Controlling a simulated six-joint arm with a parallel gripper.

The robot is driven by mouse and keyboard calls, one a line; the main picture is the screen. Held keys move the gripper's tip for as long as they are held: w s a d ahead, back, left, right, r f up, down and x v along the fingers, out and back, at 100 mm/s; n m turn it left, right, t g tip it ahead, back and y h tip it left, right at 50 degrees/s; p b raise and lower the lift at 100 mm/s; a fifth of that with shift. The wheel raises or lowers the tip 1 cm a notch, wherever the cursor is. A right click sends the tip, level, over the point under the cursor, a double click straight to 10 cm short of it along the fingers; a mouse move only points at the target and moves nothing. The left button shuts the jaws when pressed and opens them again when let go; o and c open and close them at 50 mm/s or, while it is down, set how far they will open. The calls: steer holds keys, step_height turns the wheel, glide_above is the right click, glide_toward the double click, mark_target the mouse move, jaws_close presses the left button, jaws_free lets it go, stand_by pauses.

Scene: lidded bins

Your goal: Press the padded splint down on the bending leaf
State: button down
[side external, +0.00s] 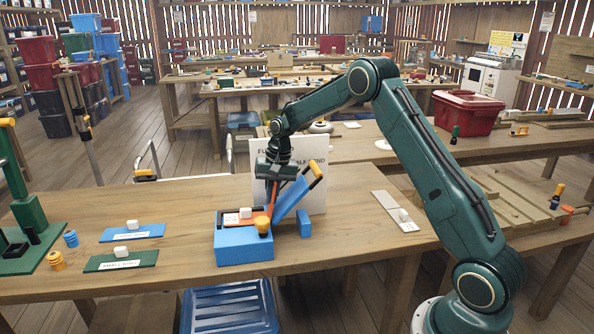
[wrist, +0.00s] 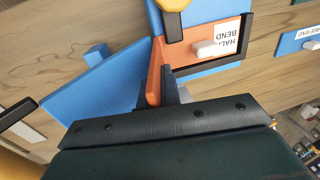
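The bending leaf, a blue panel (side external: 291,197) with a yellow-ended handle (side external: 316,174), tilts up at the right side of a blue box (side external: 244,247). It fills the left of the wrist view (wrist: 95,90). A thin orange strip (side external: 272,202) stands upright beside the leaf, and it also shows in the wrist view (wrist: 154,75). I cannot tell whether this is the padded splint. My gripper (side external: 273,182) points down at the strip's top. In the wrist view its grey fingertips (wrist: 174,94) are close to the strip, partly hidden by the gripper body; contact is unclear.
A yellow knob (side external: 263,226) stands at the box's front. A white block (side external: 245,213) sits by a "HALF BEND" label in the black-edged recess. A blue block (side external: 305,223) stands right of the box. A white sign (side external: 317,205) is behind. Flat blue (side external: 133,233) and green plates (side external: 121,261) lie left.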

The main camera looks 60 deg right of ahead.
steer(key=shift+s+d+t+y, duration=0.2)
steer(key=shift+t+y, duration=0.1)
steer(key=c, duration=1.6)
jaws_free()
steer(key=shift+r, duration=0.1)
steer(key=v, duration=1.3)
steer(key=shift+r, duration=0.3)
